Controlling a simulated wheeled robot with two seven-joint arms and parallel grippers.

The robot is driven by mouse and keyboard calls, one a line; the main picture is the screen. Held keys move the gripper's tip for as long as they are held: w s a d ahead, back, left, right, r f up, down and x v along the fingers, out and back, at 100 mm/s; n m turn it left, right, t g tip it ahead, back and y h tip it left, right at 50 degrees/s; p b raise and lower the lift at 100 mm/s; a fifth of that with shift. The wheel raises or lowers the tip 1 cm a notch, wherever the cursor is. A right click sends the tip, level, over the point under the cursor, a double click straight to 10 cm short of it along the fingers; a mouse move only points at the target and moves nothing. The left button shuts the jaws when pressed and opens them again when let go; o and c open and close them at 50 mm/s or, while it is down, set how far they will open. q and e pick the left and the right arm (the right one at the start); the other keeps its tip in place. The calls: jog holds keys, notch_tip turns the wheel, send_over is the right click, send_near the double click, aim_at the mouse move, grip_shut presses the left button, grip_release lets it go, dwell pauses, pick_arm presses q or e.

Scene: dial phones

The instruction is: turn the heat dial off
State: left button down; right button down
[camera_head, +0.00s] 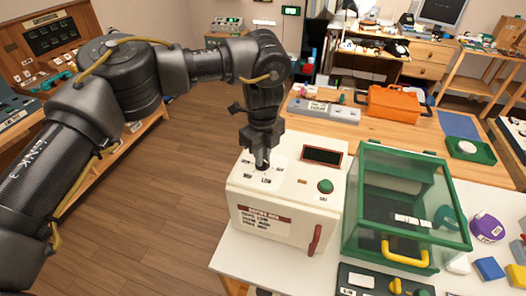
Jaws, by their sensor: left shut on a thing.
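A cream box with a dial panel (272,215) stands on the white table, left of the green case. Its top has a round plate with small labels, one reading "LOW". My left gripper (262,165) points straight down over this plate and is shut on the heat dial, which its fingers mostly hide. I cannot tell the dial's setting. The top also has a dark display (322,156) and a green knob (325,186). A red handle (315,240) is on the front. My right gripper is not in view.
A green-framed clear case (405,205) with a yellow handle (404,254) stands close on the right. An orange toolbox (394,106) and a grey panel (322,110) are behind. A dark switch panel (375,281) is in front. Open floor lies left.

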pick_arm(q)
jog(key=n+p, duration=0.2)
jog(key=n, duration=0.3)
jog(key=shift+w+r+n, duration=0.1)
jog(key=shift+n, duration=0.3)
dwell(0.4)
jog(key=c, duration=1.4)
grip_release()
jog(key=shift+c, duration=0.2)
notch_tip(320, 180, up, 11)
jog(key=b, duration=0.2)
jog(key=shift+f, duration=0.2)
